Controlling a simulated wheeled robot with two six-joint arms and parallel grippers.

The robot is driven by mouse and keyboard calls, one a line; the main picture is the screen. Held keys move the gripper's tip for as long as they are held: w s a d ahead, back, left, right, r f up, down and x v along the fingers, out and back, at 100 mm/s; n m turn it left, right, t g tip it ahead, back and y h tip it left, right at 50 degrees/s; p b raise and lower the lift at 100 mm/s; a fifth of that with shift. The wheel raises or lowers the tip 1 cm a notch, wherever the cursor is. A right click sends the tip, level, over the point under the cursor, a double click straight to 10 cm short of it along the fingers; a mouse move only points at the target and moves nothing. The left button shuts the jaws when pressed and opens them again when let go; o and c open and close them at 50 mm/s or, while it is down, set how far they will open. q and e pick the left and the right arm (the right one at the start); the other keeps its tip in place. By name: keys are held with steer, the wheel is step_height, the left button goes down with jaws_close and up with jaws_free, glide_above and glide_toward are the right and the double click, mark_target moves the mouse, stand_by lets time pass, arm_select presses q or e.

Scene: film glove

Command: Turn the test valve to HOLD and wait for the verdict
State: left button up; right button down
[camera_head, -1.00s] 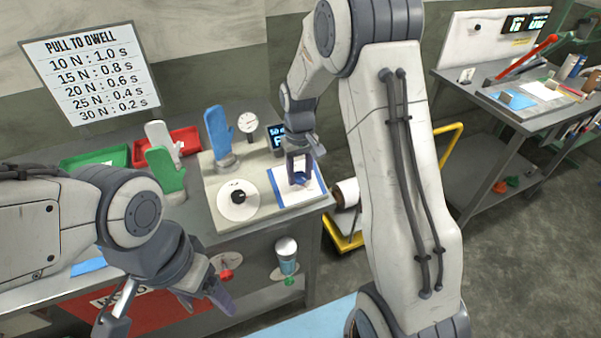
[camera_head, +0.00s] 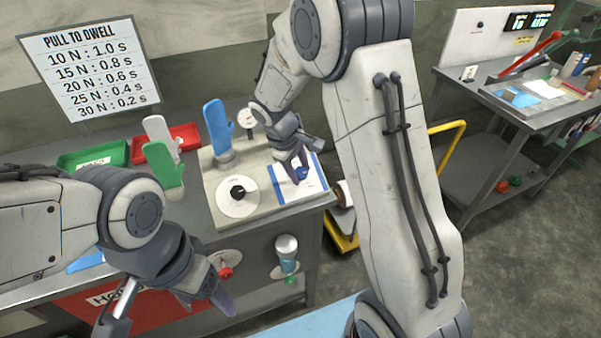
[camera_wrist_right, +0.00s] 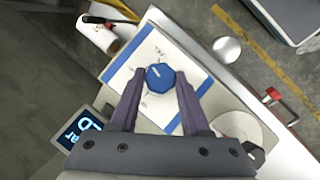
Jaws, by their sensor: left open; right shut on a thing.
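The test valve is a blue faceted knob (camera_wrist_right: 159,77) with a pale line on its top, on a white plate with blue side bands (camera_wrist_right: 140,50). It also shows in the head view (camera_head: 302,173). My right gripper (camera_wrist_right: 160,78) is shut on the knob, one finger on each side. Some print shows on the plate around the knob, too small to read surely. A small display (camera_wrist_right: 80,128) with light-blue characters is partly cut by my gripper in the wrist view; my right arm hides it in the head view. My left gripper (camera_head: 207,292) is open and empty at the bench front.
A white dial disc with a black knob (camera_head: 238,192), a blue glove form (camera_head: 217,125) and a round gauge (camera_head: 248,118) stand near the plate. Green (camera_head: 95,157) and red (camera_head: 180,140) trays lie behind. A yellow-framed cart (camera_head: 343,225) stands right of the bench.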

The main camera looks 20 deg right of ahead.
steer(key=n+b, duration=0.1)
steer(key=n, duration=0.1)
steer(key=n+t+h+b, duration=0.1)
steer(key=n+b, duration=0.1)
steer(key=shift+a+f+t+h+b, duration=0.2)
steer(key=shift+t+h+b, duration=0.1)
steer(key=shift+s+r+n+t+h+b, duration=0.1)
steer(key=shift+n+t+h+b, duration=0.35)
steer(key=shift+n+b, duration=0.75)
steer(key=shift+c, duration=1.9)
jaws_free()
steer(key=v, duration=1)
steer(key=shift+s+r, duration=0.2)
steer(key=shift+s, duration=0.05)
